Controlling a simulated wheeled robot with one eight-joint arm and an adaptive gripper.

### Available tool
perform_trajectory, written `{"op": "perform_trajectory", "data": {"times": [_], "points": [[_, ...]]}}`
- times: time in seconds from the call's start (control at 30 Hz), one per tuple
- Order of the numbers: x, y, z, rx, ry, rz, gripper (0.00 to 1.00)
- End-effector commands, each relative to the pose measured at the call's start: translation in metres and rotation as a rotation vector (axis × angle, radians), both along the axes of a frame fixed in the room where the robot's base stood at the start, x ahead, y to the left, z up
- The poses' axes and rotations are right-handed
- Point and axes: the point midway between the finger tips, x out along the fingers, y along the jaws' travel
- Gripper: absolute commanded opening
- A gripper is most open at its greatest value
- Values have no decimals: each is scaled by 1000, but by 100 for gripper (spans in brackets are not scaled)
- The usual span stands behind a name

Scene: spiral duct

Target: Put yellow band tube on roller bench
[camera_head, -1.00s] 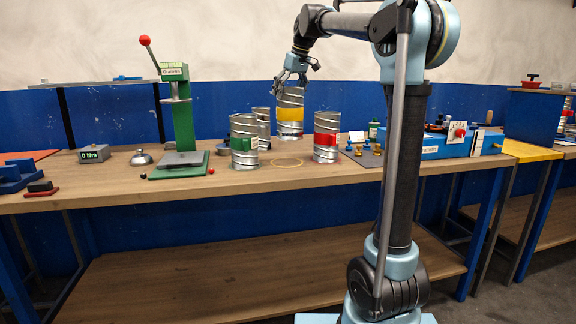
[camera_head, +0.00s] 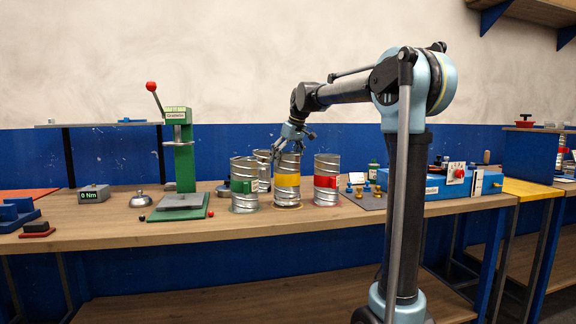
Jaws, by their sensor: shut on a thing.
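The yellow band tube (camera_head: 287,181) is a ribbed silver metal cylinder with a yellow band. It stands upright on or just above the wooden workbench, between the green band tube (camera_head: 244,186) and the red band tube (camera_head: 326,182). My gripper (camera_head: 292,148) is above it, shut on its top rim. The fingertips are small in this view. I cannot clearly tell which thing is the roller bench. A long blue unit (camera_head: 425,181) with a dial lies on the workbench to the right, partly hidden by my arm.
Another silver tube (camera_head: 263,168) stands behind the green band tube. A dark mat with brass pieces (camera_head: 366,197) lies right of the red band tube. The workbench front (camera_head: 170,233) is clear.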

Motion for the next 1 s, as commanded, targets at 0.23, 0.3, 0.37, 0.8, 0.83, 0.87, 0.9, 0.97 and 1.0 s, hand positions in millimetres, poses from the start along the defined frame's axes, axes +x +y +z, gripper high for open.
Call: {"op": "perform_trajectory", "data": {"times": [0.23,0.3,0.37,0.8,0.83,0.87,0.9,0.97,1.0], "points": [[0,0,-13,0,0,0,36],[0,-1,-13,0,0,-1,36],[0,-1,-14,0,0,-1,36],[1,-2,-15,0,0,-2,100],[1,-2,-15,0,0,-3,100],[1,-2,-15,0,0,-3,100],[1,-2,-15,0,0,-3,100],[1,-2,-13,0,0,-3,100],[0,-3,-11,0,0,-3,100]]}}
